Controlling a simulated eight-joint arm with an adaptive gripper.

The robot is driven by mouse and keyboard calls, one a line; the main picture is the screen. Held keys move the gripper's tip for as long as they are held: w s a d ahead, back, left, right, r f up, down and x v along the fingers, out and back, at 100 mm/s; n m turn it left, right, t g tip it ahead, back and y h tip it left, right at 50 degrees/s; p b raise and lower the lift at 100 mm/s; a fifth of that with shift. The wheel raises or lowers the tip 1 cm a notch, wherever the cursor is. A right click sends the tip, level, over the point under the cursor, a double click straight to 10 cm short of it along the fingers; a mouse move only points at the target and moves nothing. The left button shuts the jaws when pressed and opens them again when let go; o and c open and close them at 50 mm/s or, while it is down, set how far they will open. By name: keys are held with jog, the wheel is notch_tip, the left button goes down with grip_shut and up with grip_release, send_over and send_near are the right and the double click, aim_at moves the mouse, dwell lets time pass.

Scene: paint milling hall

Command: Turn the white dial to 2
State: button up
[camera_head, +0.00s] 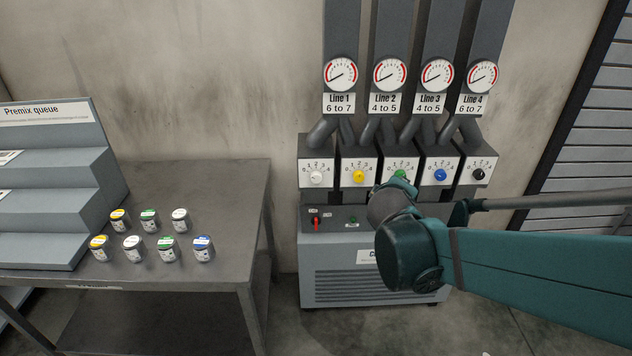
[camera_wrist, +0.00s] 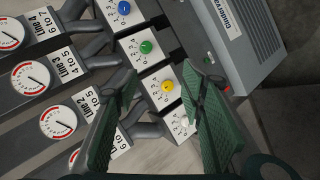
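The white dial (camera_head: 316,178) is the leftmost of a row of dials on the mixing unit, below the Line 1 gauge. Its plate carries numbers from 0 to 4, but its pointer is too small to read. In the wrist view, the white dial (camera_wrist: 186,122) shows between my fingers, closer to the right one, which partly covers its plate. My gripper (camera_wrist: 160,75) is open and empty, with the yellow dial (camera_wrist: 167,86) in line between its fingertips. In the head view my wrist hides the gripper's fingers, near the green dial (camera_head: 400,174).
A blue dial (camera_head: 440,176) and a black dial (camera_head: 478,173) sit to the right. A red switch (camera_head: 315,222) and a green button (camera_head: 352,221) are below the dials. Pipes (camera_head: 322,132) run above. A table (camera_head: 215,185) with several small cans stands left.

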jog(key=w+a+f+n+t, duration=0.2)
jog(key=w+a+n, duration=0.2)
jog(key=w, duration=0.4)
jog(key=n+t+y, duration=0.3)
jog(key=n+t, duration=0.2)
jog(key=n, duration=0.8)
send_near(316, 179)
jog(key=shift+w+b, duration=0.25)
jog(key=shift+b, duration=0.05)
jog(key=shift+r, duration=0.1)
jog(key=shift+w+d+p, duration=0.15)
jog(key=shift+w+p, duration=0.1)
jog(key=shift+w, duration=1.7)
jog(key=shift+w+d+p, duration=0.2)
jog(key=shift+w+p, duration=0.05)
jog(key=shift+w, duration=1.7)
jog(key=c, duration=0.9)
